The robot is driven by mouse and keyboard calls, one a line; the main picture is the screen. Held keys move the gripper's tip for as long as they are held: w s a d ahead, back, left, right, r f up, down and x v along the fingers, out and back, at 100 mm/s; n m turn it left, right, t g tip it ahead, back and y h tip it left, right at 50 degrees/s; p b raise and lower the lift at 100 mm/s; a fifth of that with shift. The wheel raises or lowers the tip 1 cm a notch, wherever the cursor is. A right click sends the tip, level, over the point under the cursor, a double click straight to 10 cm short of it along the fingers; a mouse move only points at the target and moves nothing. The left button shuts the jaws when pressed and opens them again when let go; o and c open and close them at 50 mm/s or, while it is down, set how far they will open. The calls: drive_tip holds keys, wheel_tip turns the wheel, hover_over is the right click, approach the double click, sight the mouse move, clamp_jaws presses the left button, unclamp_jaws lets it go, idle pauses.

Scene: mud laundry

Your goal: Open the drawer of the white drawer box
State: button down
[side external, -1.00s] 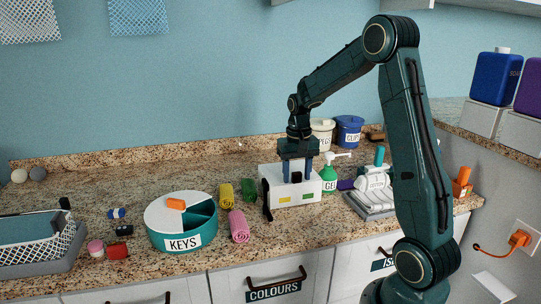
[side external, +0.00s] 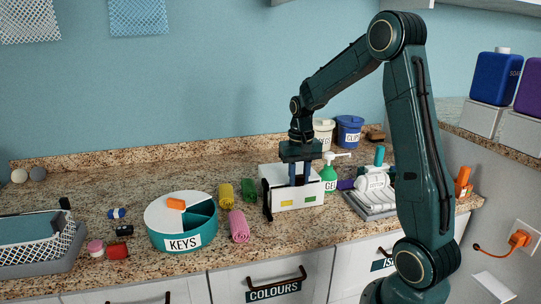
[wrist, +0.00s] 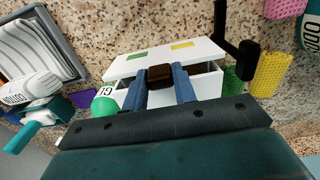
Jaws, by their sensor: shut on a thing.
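The white drawer box (side external: 275,203) stands on the counter, its labelled face with a yellow and a green patch towards the side camera. In the wrist view this white panel (wrist: 168,56) has an opening behind it, with pale inner walls (wrist: 207,82). My gripper (side external: 299,182) points down over the box. Its blue fingers are shut on a dark brown block-like piece (wrist: 160,76) near the panel's upper edge. Whether that piece is fixed to the drawer is hidden. A black handle-like bar (side external: 266,199) stands at the box's left end.
Yellow (side external: 226,195) and pink (side external: 239,227) rolled cloths and the round KEYS container (side external: 163,240) lie to the left. A green bottle (side external: 329,180) and a grey tray with a white bottle (side external: 374,188) stand close on the right. Counter before the box is clear.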

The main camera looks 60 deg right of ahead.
drive_tip(key=s+a, duration=0.7)
drive_tip(key=a, duration=0.1)
drive_tip(key=shift+s, duration=0.4)
drive_tip(key=c, duration=1.1)
unclamp_jaws()
drive_tip(key=shift+d+r, duration=0.1)
drive_tip(key=shift+r, duration=0.05)
wheel_tip(320, 180, up, 14)
drive_tip(key=shift+f, duration=0.2)
